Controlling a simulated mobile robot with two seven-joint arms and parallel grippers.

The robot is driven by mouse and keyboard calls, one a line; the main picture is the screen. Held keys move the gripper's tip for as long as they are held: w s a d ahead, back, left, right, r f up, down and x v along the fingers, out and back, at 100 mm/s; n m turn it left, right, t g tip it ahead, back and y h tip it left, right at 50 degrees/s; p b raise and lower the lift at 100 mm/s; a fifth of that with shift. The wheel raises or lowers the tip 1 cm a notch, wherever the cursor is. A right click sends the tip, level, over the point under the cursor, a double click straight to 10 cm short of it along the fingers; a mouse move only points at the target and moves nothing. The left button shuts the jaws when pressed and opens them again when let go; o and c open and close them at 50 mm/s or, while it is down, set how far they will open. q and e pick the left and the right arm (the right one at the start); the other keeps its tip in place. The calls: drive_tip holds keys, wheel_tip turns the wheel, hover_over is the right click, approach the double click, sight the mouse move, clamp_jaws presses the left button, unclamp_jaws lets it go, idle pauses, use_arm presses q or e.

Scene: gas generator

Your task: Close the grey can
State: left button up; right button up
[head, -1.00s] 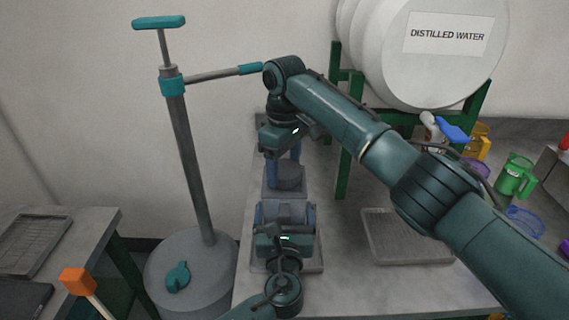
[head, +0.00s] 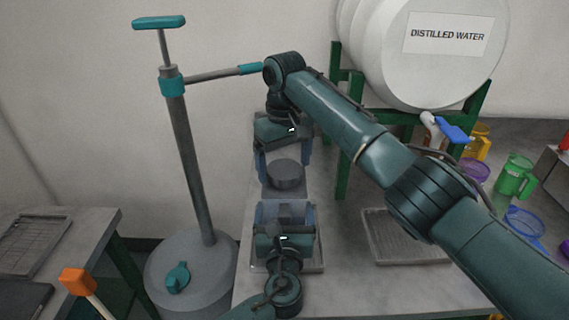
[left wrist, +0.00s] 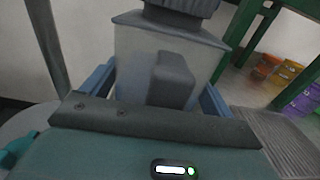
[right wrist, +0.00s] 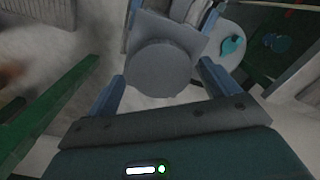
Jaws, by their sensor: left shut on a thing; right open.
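The grey can (left wrist: 145,50) has a pale, boxy body with a darker handle-like block (left wrist: 172,80) on its near side. A dark grey round cap (head: 287,175) is at its top and shows as a flat disc (right wrist: 158,68) in the right wrist view. I cannot tell whether the cap is fully seated. My left gripper (head: 285,212) is shut on the can, one blue finger on either side. My right gripper (head: 283,160) is open. Its fingers (right wrist: 160,90) stand on either side of the cap, with visible gaps between.
The can is over the worktop's left end, beside a tall pump stand (head: 190,160). A green frame (head: 345,135) holding the distilled water barrel (head: 430,70) stands behind right. A grey tray (head: 400,250) and several coloured cups (head: 513,178) are to the right.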

wheel_tip(320, 180, up, 4)
drive_tip(key=shift+f, duration=0.1)
drive_tip(key=r+n, duration=0.1)
drive_tip(key=n, duration=0.2)
drive_tip(key=shift+r, duration=0.4)
drive_tip(key=r+n, duration=0.1)
drive_tip(key=n, duration=0.3)
drive_tip(key=shift+r, duration=0.4)
drive_tip(key=shift+f, duration=0.1)
drive_tip(key=shift+f, duration=3.95)
drive_tip(key=shift+c, duration=0.2)
